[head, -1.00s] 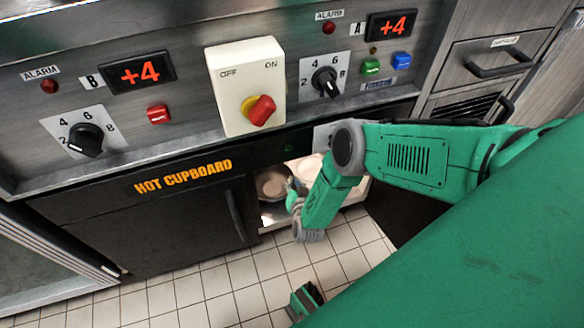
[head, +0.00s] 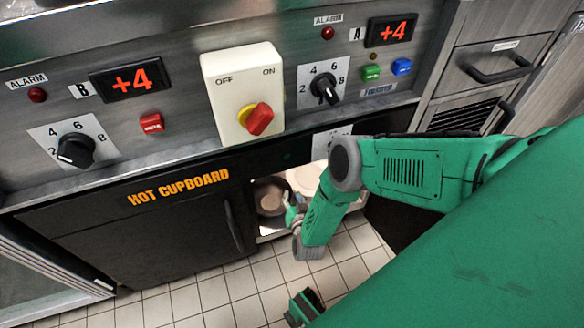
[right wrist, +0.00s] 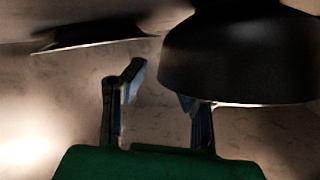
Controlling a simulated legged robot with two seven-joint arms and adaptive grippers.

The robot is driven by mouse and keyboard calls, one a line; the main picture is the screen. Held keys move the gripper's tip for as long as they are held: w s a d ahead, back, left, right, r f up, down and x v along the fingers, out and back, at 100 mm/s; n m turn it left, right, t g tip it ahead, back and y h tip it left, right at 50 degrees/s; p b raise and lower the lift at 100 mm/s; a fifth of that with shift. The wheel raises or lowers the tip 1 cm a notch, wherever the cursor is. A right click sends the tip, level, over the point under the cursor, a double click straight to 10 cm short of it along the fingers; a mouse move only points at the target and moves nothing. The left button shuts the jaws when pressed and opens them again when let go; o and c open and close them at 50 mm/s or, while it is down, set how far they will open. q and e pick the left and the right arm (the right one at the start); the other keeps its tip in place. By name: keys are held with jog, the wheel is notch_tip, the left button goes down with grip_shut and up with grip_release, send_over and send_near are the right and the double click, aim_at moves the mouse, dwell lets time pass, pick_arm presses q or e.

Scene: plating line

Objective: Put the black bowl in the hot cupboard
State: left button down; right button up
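The hot cupboard (head: 140,225) is the dark unit under the control panel, and its right part stands open with a lit interior. A dark bowl (head: 268,197) is inside the opening. My right gripper (head: 292,208) reaches into the opening beside it, small and partly hidden by my arm. In the right wrist view the black bowl (right wrist: 238,60) is large at upper right and covers part of one finger. The fingers of my right gripper (right wrist: 160,105) are spread with a clear gap, and the bowl is not between them.
A flat dark-edged dish (right wrist: 92,35) shows at upper left in the right wrist view. The cupboard door with its handle (head: 233,226) borders the opening at left. Tiled floor (head: 215,290) lies in front.

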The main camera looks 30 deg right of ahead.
jog(key=p+v, duration=0.4)
jog(key=v, duration=0.7)
